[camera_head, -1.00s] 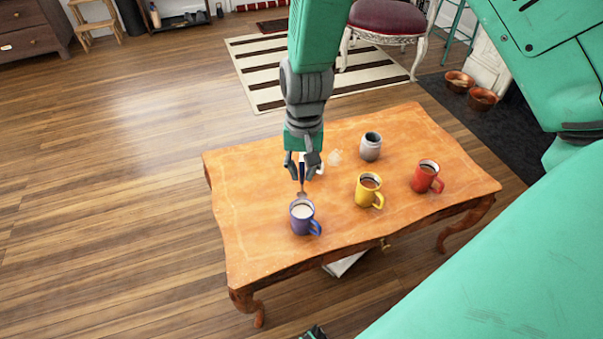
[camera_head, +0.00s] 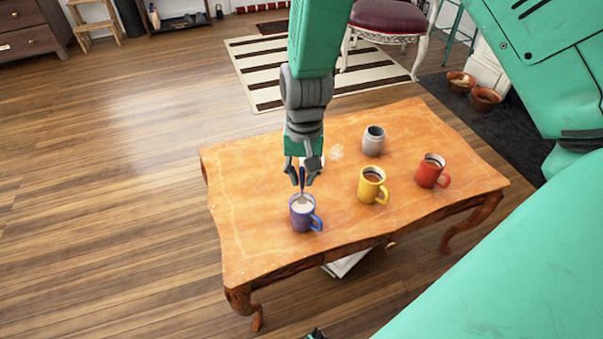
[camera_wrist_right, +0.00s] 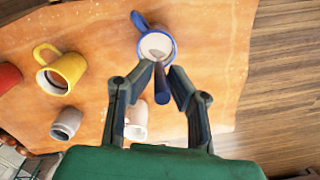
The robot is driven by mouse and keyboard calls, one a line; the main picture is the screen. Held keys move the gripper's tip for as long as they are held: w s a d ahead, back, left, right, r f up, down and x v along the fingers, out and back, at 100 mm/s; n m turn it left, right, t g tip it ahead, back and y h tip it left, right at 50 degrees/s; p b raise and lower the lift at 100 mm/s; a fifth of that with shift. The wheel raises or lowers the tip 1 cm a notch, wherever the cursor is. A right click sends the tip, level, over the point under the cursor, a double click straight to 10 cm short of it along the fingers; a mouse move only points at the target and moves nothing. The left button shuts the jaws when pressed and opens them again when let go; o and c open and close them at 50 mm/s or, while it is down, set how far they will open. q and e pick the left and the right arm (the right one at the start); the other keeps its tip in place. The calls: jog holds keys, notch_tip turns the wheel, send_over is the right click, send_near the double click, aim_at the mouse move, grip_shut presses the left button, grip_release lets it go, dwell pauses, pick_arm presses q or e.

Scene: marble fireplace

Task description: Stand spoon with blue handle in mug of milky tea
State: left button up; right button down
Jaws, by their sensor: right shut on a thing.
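The blue-purple mug (camera_head: 301,220) stands upright on the wooden table and holds a pale, milky drink; it also shows in the right wrist view (camera_wrist_right: 171,49). My right gripper (camera_head: 303,180) is above this mug, shut on the spoon with the blue handle (camera_wrist_right: 161,84). The spoon hangs nearly upright, handle up. Its metal end is at the mug's opening, over or in the pale drink; I cannot tell how deep. The gripper's fingertips also show in the right wrist view (camera_wrist_right: 161,82).
On the table (camera_head: 250,250) stand a yellow mug (camera_head: 370,190) and a red mug (camera_head: 428,176) with darker drinks, and a grey jar (camera_head: 372,145). A white vessel (camera_wrist_right: 136,122) is partly hidden behind my right gripper. The table's left part is clear.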

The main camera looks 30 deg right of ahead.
aim_at(302, 167)
jog(key=shift+f+b, duration=0.95)
jog(key=shift+f, duration=2.05)
jog(key=c, duration=1)
grip_release()
jog(key=shift+o, duration=0.2)
jog(key=shift+r+p, duration=4.55)
jog(key=shift+p, duration=0.1)
